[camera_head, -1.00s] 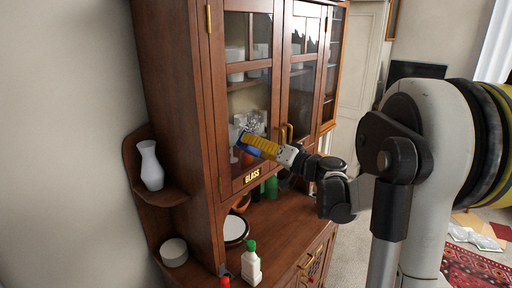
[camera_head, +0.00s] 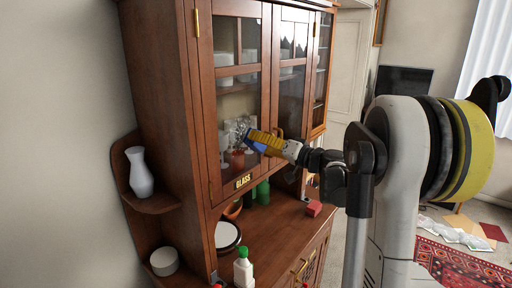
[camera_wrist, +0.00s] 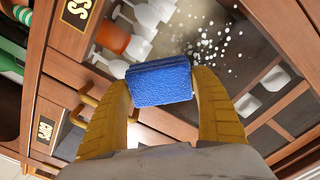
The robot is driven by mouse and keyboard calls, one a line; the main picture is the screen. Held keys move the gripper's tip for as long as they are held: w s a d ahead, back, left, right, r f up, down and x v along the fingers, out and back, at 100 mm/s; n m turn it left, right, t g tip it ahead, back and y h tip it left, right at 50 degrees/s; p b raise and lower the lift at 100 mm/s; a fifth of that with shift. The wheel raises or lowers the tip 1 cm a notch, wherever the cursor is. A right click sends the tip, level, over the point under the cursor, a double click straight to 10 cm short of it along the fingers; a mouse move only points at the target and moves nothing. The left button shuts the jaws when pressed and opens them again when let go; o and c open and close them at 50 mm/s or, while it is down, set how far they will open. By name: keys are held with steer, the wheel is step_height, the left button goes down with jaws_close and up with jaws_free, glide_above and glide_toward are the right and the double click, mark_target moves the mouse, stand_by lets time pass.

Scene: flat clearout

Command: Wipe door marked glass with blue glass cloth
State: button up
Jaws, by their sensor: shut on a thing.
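The door marked GLASS (camera_head: 205,120) is a shut wooden cabinet door with glass panes and a label (camera_head: 243,181) on its bottom rail. My gripper (camera_head: 262,141) is in front of its lower pane, near the right side. In the wrist view my gripper's yellow fingers (camera_wrist: 162,90) are shut on the blue glass cloth (camera_wrist: 160,82), a folded textured pad. The cloth also shows as a blue patch in the head view (camera_head: 255,146). White specks (camera_wrist: 215,42) spot the glass beyond it. I cannot tell whether the cloth touches the glass.
Glassware stands behind the pane. Brass handles (camera_head: 279,136) are close to my gripper. On the counter below are a white bottle with a green cap (camera_head: 243,270), a round white-topped dish (camera_head: 227,236) and a red block (camera_head: 314,208). A white vase (camera_head: 139,172) stands on the left side shelf.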

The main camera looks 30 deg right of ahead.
mark_target(253, 124)
steer(key=shift+w+d, duration=0.15)
steer(key=shift+d, duration=0.3)
steer(key=shift+r+p, duration=0.9)
steer(key=shift+r, duration=0.55)
steer(key=shift+s+a+f+b, duration=0.1)
steer(key=shift+s+a, duration=0.35)
steer(key=shift+a, duration=0.85)
steer(key=shift+s+a+r+b, duration=0.1)
steer(key=shift+s+a, duration=0.4)
steer(key=shift+a, duration=0.85)
steer(key=shift+s+a+f+b, duration=0.1)
steer(key=shift+s+a, duration=0.35)
steer(key=shift+a, duration=0.85)
steer(key=shift+r+p, duration=1)
steer(key=shift+r, duration=0.45)
steer(key=shift+w+d+f+b, duration=0.15)
steer(key=shift+w+d, duration=0.3)
steer(key=shift+d, duration=0.9)
steer(key=shift+w+d+r+b, duration=0.1)
steer(key=shift+w+d+b, duration=0.3)
steer(key=shift+d, duration=0.9)
steer(key=shift+w+d+f+b, duration=0.1)
steer(key=shift+w+d, duration=0.45)
steer(key=shift+d, duration=0.8)
steer(key=v, duration=0.6)
steer(key=shift+a, duration=0.1)
